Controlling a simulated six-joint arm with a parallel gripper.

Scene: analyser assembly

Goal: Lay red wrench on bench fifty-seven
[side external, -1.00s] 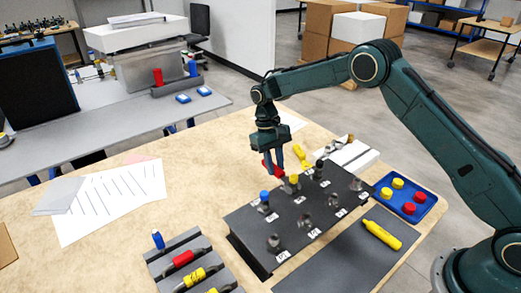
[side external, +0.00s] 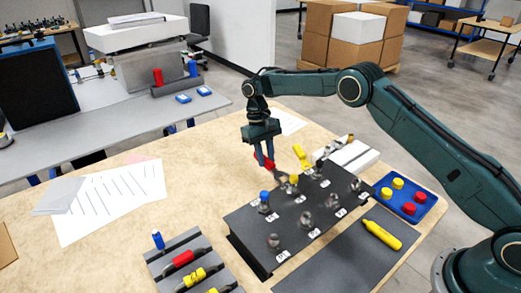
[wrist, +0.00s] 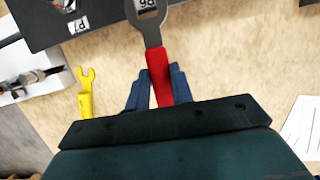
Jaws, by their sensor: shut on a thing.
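My gripper (side external: 264,164) is shut on the red handle of the red wrench (wrist: 160,76), above the wooden bench (side external: 120,223) and beyond the back edge of the black panel block (side external: 246,236). In the wrist view the wrench's grey metal head points up, away from my blue fingers, and overlaps the edge of the block. In the side view the head reaches from the fingers toward the block. I cannot tell the gap below it. I see no number fifty-seven on the bench.
A yellow wrench (side external: 302,157) lies on the bench right of my gripper, beside a white tray (side external: 352,158) with metal parts. The block carries several fittings and coloured caps. A tool rack (side external: 173,258) stands at front left.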

